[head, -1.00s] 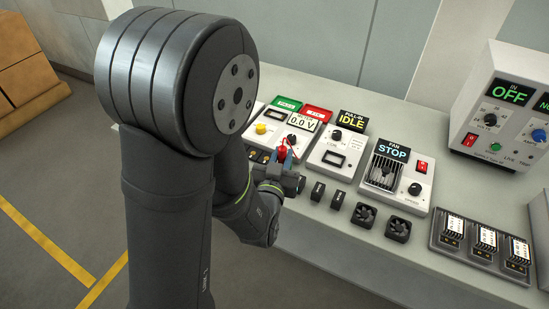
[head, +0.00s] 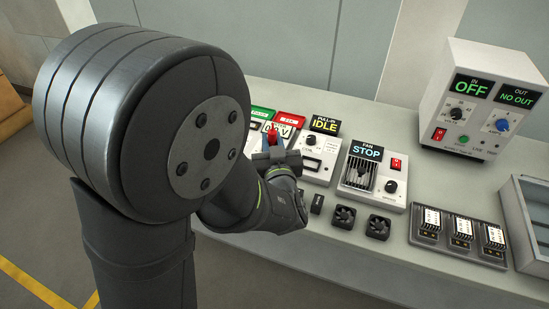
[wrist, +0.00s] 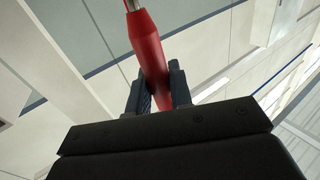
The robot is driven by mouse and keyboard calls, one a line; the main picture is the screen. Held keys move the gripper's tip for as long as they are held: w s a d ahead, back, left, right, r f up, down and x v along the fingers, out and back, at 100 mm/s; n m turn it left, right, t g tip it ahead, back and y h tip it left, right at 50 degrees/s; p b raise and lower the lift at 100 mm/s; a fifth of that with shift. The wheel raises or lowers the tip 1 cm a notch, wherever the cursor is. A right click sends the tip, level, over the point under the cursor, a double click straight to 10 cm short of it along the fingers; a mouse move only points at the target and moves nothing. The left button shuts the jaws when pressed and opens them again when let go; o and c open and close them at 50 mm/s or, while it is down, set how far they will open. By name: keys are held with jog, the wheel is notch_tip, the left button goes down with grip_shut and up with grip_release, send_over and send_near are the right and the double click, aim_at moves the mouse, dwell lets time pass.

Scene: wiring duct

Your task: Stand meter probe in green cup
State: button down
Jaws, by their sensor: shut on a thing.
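My gripper (head: 273,150) is shut on the red meter probe (wrist: 147,45). In the wrist view both dark fingers (wrist: 158,88) press on the probe's sides. The probe's metal end shows at the top edge of that view, and its lower part is hidden behind the gripper body. In the head view the small red probe (head: 272,137) stands above the fingers, in front of the meter panel (head: 284,130), whose display it partly covers. I see no green cup in either view; my large arm hides the left part of the bench.
On the bench stand the IDLE panel (head: 320,155), the fan panel (head: 377,180) and a white power supply (head: 474,130). Two small fans (head: 378,227) and a dark tray of modules (head: 462,248) lie in front. A grey bin (head: 525,215) is at the right edge.

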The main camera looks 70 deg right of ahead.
jog(key=w+d+n+t+y, duration=0.3)
jog(key=w+d, duration=0.2)
notch_tip(320, 180, down, 9)
jog(key=shift+a+f, duration=0.15)
jog(key=shift+a, duration=0.1)
dwell(0.6)
jog(key=shift+w, duration=0.1)
jog(key=c, duration=1.2)
grip_release()
jog(key=v, duration=1.7)
jog(key=shift+f, duration=0.35)
jog(key=shift+a, duration=0.1)
